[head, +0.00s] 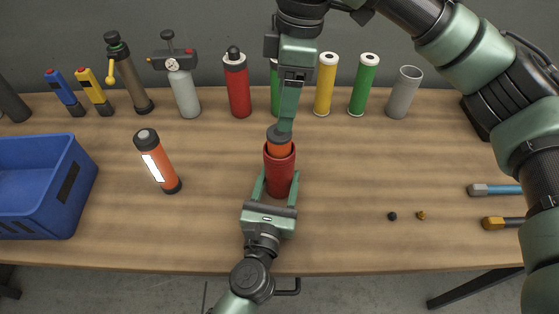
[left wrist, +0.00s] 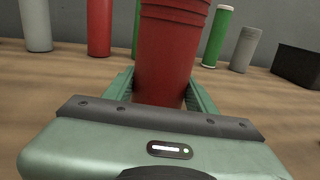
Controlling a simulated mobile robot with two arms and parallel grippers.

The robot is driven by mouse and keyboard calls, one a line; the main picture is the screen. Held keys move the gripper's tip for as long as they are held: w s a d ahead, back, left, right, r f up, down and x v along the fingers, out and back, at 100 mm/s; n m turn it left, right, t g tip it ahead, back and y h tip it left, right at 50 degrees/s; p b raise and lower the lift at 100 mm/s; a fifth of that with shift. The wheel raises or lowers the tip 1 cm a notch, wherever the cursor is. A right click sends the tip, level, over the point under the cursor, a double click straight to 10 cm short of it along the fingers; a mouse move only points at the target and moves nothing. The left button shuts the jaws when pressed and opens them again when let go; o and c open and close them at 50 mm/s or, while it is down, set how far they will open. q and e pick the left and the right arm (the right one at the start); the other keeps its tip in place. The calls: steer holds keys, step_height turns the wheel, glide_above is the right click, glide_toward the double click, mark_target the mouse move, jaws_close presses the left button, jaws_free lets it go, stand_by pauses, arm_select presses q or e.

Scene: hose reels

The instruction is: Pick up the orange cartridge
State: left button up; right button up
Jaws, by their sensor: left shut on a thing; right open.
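An orange cartridge (head: 279,148) with a dark grey cap stands in a red sleeve (head: 279,176), its upper part showing above the rim and its lower part hidden. My left gripper (head: 277,186) is shut on the red sleeve, one finger on each side. The left wrist view shows the sleeve (left wrist: 172,60) upright between the fingers. My right gripper (head: 286,124) points down from above, open, with its tip at the cartridge's cap; whether it touches is unclear. Another orange cylinder (head: 158,163) with black ends and a white label stands tilted in the picture at left.
A blue crate (head: 82,190) is at the left. Along the back stand a red extinguisher-like bottle (head: 237,85), a grey gauge bottle (head: 184,92), yellow (head: 325,85) and green (head: 364,85) cylinders and a grey tube (head: 403,95).

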mark_target(279, 135)
step_height(279, 135, down, 2)
steer(key=shift+a+f, duration=0.1)
steer(key=shift+f, duration=0.05)
steer(key=shift+s+a+f, duration=0.15)
steer(key=shift+f, duration=0.75)
steer(key=shift+s+a+f, duration=0.1)
steer(key=shift+a+f, duration=0.05)
steer(key=shift+f, duration=0.8)
steer(key=shift+s+a+f, duration=0.15)
steer(key=shift+f, duration=0.75)
jaws_close()
